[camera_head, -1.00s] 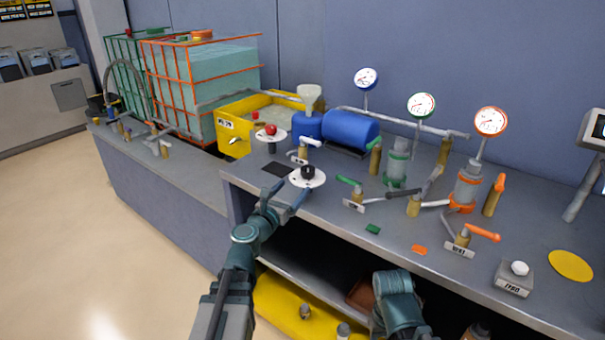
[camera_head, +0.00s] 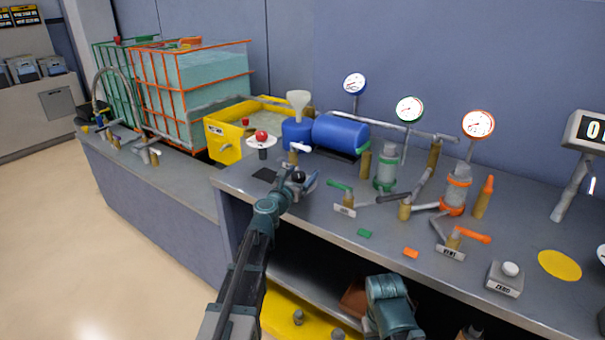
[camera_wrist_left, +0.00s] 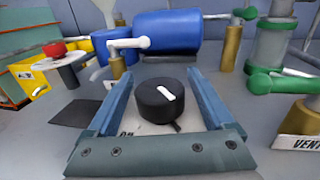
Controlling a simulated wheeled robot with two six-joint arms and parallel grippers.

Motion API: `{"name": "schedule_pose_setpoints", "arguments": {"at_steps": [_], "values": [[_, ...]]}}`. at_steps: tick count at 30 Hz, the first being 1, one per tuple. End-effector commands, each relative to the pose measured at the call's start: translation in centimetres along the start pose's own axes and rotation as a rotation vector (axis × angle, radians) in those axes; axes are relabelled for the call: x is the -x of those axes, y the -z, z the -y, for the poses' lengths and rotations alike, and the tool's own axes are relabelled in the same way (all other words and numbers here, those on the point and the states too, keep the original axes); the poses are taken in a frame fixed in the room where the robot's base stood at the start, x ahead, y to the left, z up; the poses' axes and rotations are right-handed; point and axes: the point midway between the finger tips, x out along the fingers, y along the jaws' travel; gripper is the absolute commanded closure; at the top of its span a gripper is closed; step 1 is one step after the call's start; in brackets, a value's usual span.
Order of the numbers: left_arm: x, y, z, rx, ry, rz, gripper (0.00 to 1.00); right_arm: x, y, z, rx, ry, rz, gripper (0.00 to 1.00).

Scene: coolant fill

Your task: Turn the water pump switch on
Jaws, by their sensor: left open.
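The water pump switch is a round black knob (camera_wrist_left: 166,100) with a white pointer mark, seen in the left wrist view between my left gripper's fingers. In the head view the knob (camera_head: 299,177) is partly covered by my gripper. My left gripper (camera_head: 303,182) is open, with one blue finger on each side of the knob; it also shows in the left wrist view (camera_wrist_left: 163,98). I cannot tell whether the fingers touch the knob. The white pointer slants from upper left to lower right. My right arm shows at the bottom, but its fingers are not in view.
A red button (camera_head: 261,136) on a white disc and a white-handled valve (camera_head: 299,148) stand close behind the knob. A blue tank (camera_head: 340,134) lies further back. A green-handled valve (camera_head: 342,190) stands to the right. A yellow basin (camera_head: 226,140) is at the left.

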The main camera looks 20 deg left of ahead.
Motion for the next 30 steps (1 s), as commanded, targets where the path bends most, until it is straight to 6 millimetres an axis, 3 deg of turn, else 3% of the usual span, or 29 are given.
{"name": "schedule_pose_setpoints", "arguments": {"at_steps": [12, 26, 30], "values": [[-0.64, 0.00, 0.02, 0.000, 0.000, 0.000, 0.14, 0.00, 0.00, 0.00, 0.000, 0.000, 0.000, 0.47], [-0.63, 0.00, 0.02, 0.000, 0.000, 0.000, 0.96, 0.00, 0.00, 0.00, 0.000, 0.000, 0.000, 0.47], [-0.64, 0.00, 0.01, 0.000, 0.004, 0.000, 0.99, 0.00, 0.00, 0.00, 0.000, 0.000, 0.000, 0.47]]}}
